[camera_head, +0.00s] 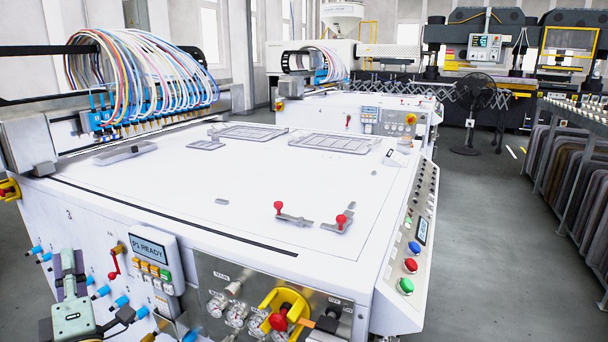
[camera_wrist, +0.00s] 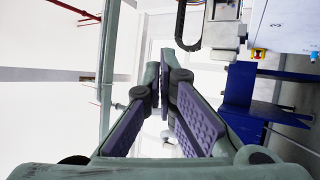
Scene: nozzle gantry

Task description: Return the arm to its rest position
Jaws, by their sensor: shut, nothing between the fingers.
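My gripper (camera_head: 69,262) shows at the lower left of the head view, in front of the white machine's (camera_head: 200,185) front panel. Its grey-green body has dark purple finger pads, which point up in the picture. In the wrist view my gripper's fingers (camera_wrist: 163,88) come together at the tips, with nothing between them. The rest of the arm is mostly out of the head view, below its lower edge. No held object shows.
A panel display (camera_head: 150,249) reads "P1 READY", right of my gripper. Blue-tipped fittings (camera_head: 122,301) and a red-handled lever (camera_head: 113,265) stick out close by. A yellow-ringed red knob (camera_head: 279,318) is further right. Grey floor (camera_head: 495,230) is open at right, before hanging panels (camera_head: 570,170).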

